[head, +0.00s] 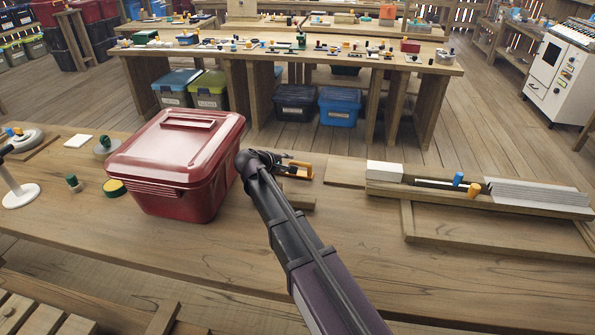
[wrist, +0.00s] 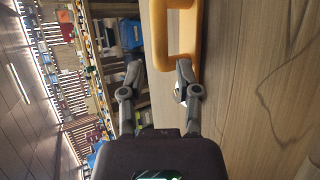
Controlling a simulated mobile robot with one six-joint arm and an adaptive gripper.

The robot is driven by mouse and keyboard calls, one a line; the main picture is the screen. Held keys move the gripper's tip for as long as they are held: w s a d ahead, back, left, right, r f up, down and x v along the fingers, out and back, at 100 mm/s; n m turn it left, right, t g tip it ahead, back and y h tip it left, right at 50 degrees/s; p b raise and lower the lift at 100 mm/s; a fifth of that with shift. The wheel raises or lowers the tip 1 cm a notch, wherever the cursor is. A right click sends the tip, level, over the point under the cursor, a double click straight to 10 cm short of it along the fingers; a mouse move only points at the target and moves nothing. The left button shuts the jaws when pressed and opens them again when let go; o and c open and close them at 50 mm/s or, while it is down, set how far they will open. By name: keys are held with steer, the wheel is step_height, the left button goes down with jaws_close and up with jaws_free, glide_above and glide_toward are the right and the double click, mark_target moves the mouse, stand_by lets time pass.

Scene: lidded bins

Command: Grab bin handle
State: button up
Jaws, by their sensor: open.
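A red lidded bin (head: 175,170) stands closed on the near wooden table, with a raised red grip (head: 187,123) on its lid. My gripper (head: 291,165) is just right of the bin, low over the table. An orange loop-shaped handle (head: 299,170) lies at its tip, partly hidden by the gripper. The wrist view shows this orange handle (wrist: 157,30) ahead of my open gripper (wrist: 158,68). Its near end shows between the two fingertips, close to the right one. Whether they touch is unclear. The red bin is not recognisable in the wrist view.
A green-and-yellow round item (head: 115,187) sits left of the bin. A wooden rail (head: 480,205) with a white block (head: 384,171) and grey ridged piece (head: 538,194) lies to the right. The table front between them is mostly clear. Other bins stand under the far table.

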mark_target(294, 163)
steer(key=b+x, duration=0.2)
steer(key=x, duration=0.1)
steer(key=shift+w+d+f, duration=0.1)
steer(key=shift+w+f, duration=0.05)
steer(key=shift+f, duration=0.15)
steer(key=shift+w+d+f, duration=0.3)
steer(key=shift+w+d, duration=0.15)
steer(key=shift+d, duration=0.05)
jaws_close()
